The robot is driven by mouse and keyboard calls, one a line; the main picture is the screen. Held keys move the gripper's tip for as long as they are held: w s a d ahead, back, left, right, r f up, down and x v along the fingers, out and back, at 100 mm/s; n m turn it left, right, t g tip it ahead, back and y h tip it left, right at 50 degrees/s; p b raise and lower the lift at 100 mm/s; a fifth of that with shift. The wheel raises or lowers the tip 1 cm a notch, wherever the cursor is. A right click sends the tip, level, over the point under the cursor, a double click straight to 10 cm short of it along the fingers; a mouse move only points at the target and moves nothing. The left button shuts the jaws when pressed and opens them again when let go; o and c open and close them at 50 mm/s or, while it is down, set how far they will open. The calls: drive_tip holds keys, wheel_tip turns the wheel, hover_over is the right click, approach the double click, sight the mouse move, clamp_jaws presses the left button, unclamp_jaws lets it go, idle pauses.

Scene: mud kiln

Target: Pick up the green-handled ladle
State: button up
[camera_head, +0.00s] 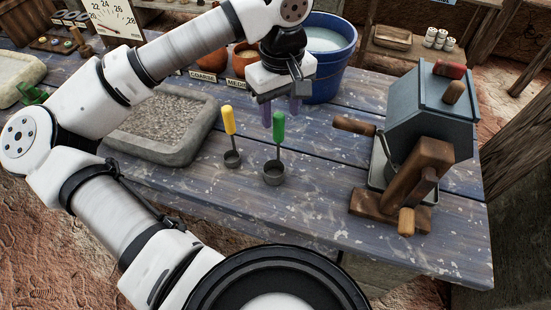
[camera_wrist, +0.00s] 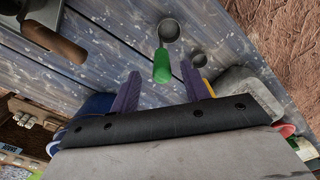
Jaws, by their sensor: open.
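The green-handled ladle (camera_head: 279,138) stands on the blue-grey table in the head view, its metal cup down and its green handle up. In the wrist view the green-handled ladle (camera_wrist: 162,66) shows ahead of the fingertips, between their lines. My gripper (camera_head: 280,112) is above and behind the ladle, with its purple fingers spread.
A grey tray of gravel (camera_head: 205,139) lies to the left. A blue bucket (camera_head: 341,72) and small labelled pots (camera_head: 243,58) stand behind. A grey machine with wooden handles (camera_head: 432,112) stands at the right. The table in front of the ladles is clear.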

sight(279, 127)
drive_tip(key=shift+a+f+p, duration=0.15)
drive_tip(key=shift+f+p, duration=0.8)
drive_tip(key=shift+f, duration=1.7)
clamp_jaws()
